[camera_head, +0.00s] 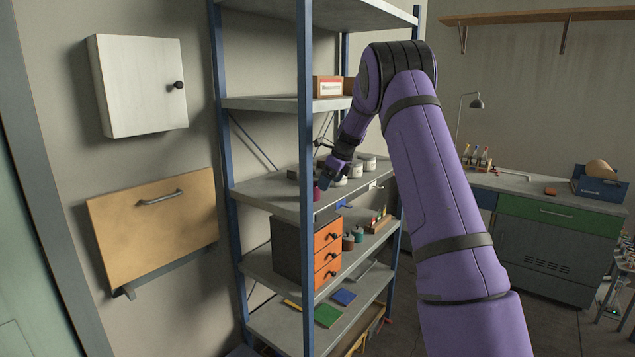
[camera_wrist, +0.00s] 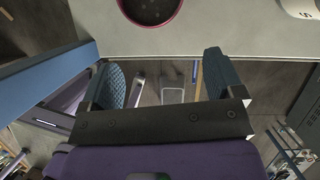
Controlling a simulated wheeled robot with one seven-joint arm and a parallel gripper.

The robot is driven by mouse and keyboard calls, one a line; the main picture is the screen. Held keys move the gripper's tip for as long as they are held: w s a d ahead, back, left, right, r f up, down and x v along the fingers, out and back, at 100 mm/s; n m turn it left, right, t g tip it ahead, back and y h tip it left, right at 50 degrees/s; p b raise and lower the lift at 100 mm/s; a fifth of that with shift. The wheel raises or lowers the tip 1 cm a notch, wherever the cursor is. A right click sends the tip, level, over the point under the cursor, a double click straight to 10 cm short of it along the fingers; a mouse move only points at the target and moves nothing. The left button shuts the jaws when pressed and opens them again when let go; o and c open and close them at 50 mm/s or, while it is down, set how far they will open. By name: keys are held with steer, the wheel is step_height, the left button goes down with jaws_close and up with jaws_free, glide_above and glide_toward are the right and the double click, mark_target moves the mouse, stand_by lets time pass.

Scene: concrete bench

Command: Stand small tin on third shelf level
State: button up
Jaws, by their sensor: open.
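A small magenta round container (camera_head: 316,191), which looks like the small tin, stands upright at the front edge of the third shelf level (camera_head: 262,191). In the wrist view its magenta rim and dark inside (camera_wrist: 150,8) show at the top edge, partly cut off. My gripper (camera_head: 326,180) is beside it at the shelf's front. In the wrist view my gripper (camera_wrist: 163,72) is open, with nothing between its blue fingers, and the container lies beyond the fingertips, apart from them.
Several white jars (camera_head: 369,163) stand right of my gripper on the same level. One white object (camera_wrist: 302,8) is at the wrist view's top right. A blue post (camera_head: 305,110) rises close by on the left. An orange drawer box (camera_head: 328,255) stands on the level below.

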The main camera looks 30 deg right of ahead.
steer(key=s+d, duration=0.3)
steer(key=s, duration=0.2)
steer(key=shift+s, duration=0.25)
